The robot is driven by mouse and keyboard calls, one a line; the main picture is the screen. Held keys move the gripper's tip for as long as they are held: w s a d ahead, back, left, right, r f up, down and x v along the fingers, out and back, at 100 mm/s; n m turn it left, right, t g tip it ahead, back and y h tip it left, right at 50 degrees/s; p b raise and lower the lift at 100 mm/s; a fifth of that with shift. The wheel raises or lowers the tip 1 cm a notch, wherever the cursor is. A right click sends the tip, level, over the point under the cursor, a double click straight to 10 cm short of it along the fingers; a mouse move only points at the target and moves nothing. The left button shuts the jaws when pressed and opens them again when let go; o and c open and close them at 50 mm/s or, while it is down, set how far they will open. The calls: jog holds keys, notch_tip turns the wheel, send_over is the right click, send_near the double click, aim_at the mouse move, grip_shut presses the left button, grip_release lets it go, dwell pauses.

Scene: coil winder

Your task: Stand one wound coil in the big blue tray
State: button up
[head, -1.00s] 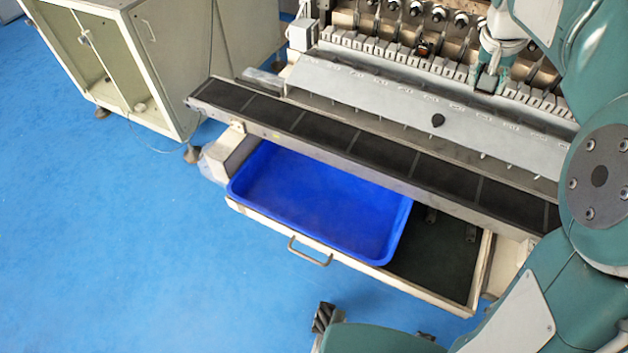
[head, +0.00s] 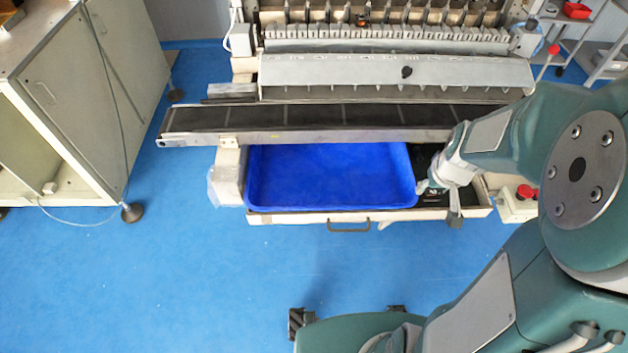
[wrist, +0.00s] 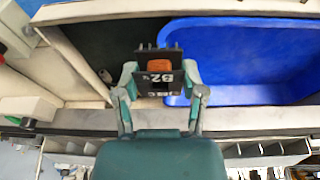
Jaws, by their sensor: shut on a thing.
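The big blue tray (head: 325,178) lies in the pulled-out drawer below the belt, and its visible floor is empty. It also shows in the wrist view (wrist: 235,50), on the right. My gripper (wrist: 160,80) is shut on a wound coil (wrist: 159,66) with copper-coloured wire, black flanges and a "B2" label. In the wrist view the coil is just left of the tray, over its near edge and the dark drawer floor. In the head view my gripper (head: 430,190) is at the tray's right edge; the coil is hard to make out there.
A red button box (head: 520,205) stands right of the drawer. A cabinet (head: 80,110) stands at left.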

jog(key=shift+s+a+f, duration=0.15)
jog(key=shift+a+f, duration=0.05)
jog(key=shift+a, duration=0.05)
send_over(367, 193)
jog(key=s, duration=0.1)
jog(key=f, duration=0.8)
jog(key=shift+s+d+f, duration=0.1)
jog(key=shift+s+f, duration=0.1)
jog(key=shift+f, duration=0.1)
jog(key=shift+w+f, duration=0.3)
jog(key=shift+f, duration=0.25)
jog(key=x, duration=0.3)
jog(key=shift+s+f, duration=0.1)
jog(key=shift+s, duration=0.2)
jog(key=shift+a+f, duration=0.1)
jog(key=shift+a, duration=0.2)
jog(key=o, duration=0.8)
jog(key=shift+o, duration=0.2)
jog(key=shift+d, duration=0.15)
